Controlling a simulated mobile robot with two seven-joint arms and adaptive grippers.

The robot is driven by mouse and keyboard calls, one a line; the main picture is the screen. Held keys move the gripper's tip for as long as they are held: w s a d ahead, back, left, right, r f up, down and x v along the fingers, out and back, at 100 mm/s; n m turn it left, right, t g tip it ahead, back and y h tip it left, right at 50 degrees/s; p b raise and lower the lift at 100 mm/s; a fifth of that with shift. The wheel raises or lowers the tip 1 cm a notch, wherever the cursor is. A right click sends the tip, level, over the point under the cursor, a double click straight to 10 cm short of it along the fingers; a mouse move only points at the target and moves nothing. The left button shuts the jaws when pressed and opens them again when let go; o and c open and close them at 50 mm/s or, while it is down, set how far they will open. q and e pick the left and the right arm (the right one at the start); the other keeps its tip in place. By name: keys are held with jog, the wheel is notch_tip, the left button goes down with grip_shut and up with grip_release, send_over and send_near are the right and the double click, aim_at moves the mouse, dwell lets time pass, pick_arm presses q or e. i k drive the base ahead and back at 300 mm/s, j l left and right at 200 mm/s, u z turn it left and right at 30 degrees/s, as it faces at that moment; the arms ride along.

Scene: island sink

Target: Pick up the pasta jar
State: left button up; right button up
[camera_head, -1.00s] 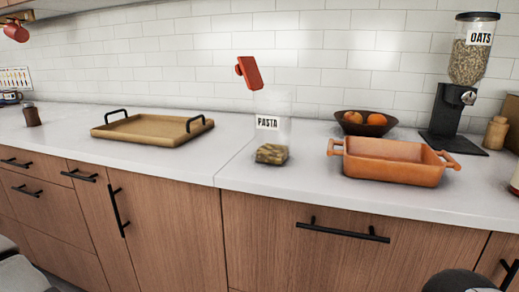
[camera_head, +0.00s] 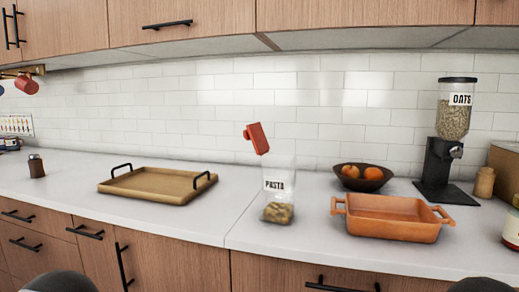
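The pasta jar (camera_head: 278,212) stands on the white counter near the middle of the head view. It is clear, with a white PASTA label and some pasta at the bottom. A red lid-like piece (camera_head: 257,138) shows above the jar, tilted; I cannot tell whether it touches the jar. Dark rounded shapes at the bottom edge, left and right, look like parts of my arms. Neither gripper's fingers show, and nothing is seen touching the jar.
A tan tray (camera_head: 158,184) with black handles lies left of the jar. An orange baking dish (camera_head: 393,226) sits close on its right. Behind are a dark fruit bowl (camera_head: 373,183) and an oats dispenser (camera_head: 455,115). Upper cabinets (camera_head: 220,20) hang above; the counter between tray and jar is clear.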

aim_at(279, 170)
jog(key=i+j+z, duration=0.1)
jog(key=j+z, duration=0.15)
jog(key=j, duration=0.25)
jog(key=j+z, duration=0.25)
jog(key=j, duration=0.25)
jog(key=j+z, duration=0.25)
jog(key=j, duration=0.3)
jog(key=j+z, duration=0.25)
jog(key=j, duration=0.25)
jog(key=k+j+z, duration=0.25)
jog(key=j, duration=0.25)
jog(key=j+z, duration=0.25)
jog(key=j, duration=0.25)
